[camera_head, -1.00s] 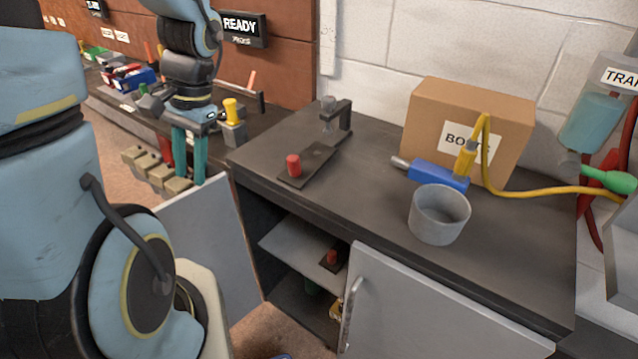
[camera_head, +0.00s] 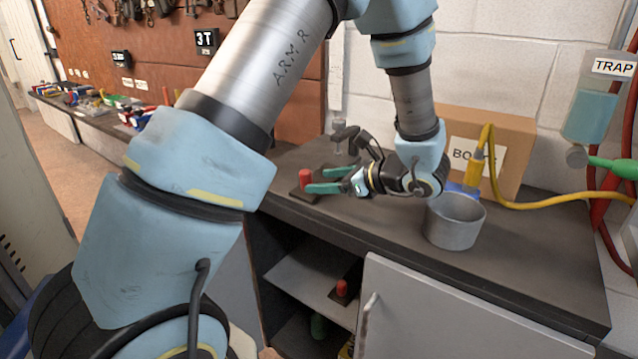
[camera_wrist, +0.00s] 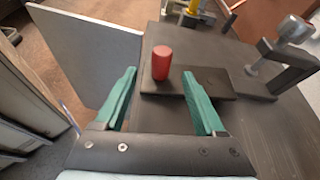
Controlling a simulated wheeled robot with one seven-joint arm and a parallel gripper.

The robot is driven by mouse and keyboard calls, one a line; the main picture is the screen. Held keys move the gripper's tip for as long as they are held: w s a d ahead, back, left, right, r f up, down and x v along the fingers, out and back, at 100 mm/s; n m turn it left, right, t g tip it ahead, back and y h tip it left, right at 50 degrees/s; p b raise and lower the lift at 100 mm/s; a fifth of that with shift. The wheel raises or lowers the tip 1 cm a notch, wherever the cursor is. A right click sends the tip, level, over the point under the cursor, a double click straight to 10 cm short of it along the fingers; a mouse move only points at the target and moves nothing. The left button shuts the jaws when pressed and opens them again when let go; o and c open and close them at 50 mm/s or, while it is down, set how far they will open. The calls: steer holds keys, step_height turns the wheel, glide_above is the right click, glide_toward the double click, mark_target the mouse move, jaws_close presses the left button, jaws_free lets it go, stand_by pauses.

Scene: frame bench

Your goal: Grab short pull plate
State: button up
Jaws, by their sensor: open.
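A dark flat plate with an upright red knob (camera_head: 305,178) lies on the bench top. In the wrist view its red knob (camera_wrist: 161,63) stands at the plate's left part, and the plate (camera_wrist: 217,82) extends right behind a finger. My gripper (camera_head: 316,181) is open, its teal fingers pointing at this knob. In the wrist view the knob appears between the fingertips; I cannot tell whether it is fully between them. A second dark plate with a red knob (camera_head: 341,288) lies on the shelf inside the bench. I cannot tell which plate is the short one.
A clamp-like stand (camera_wrist: 289,40) rises behind the plate. A grey cup (camera_head: 454,222) and a cardboard box (camera_head: 513,140) stand to the right, with a blue tool on a yellow hose. The cabinet door (camera_head: 450,320) is at the front.

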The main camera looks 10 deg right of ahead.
mark_target(298, 187)
steer(key=x, duration=0.3)
steer(key=shift+w+a, duration=0.15)
steer(key=x, duration=0.1)
steer(key=p+x, duration=0.1)
steer(key=x, duration=0.1)
steer(key=p+x, duration=0.1)
steer(key=shift+w+a+r, duration=0.15)
steer(key=shift+w+a, duration=0.15)
steer(key=shift+w, duration=0.1)
steer(key=shift+w+a, duration=0.15)
steer(key=shift+w, duration=0.05)
steer(key=shift+c, duration=0.2)
jaws_close()
stand_by(0.6)
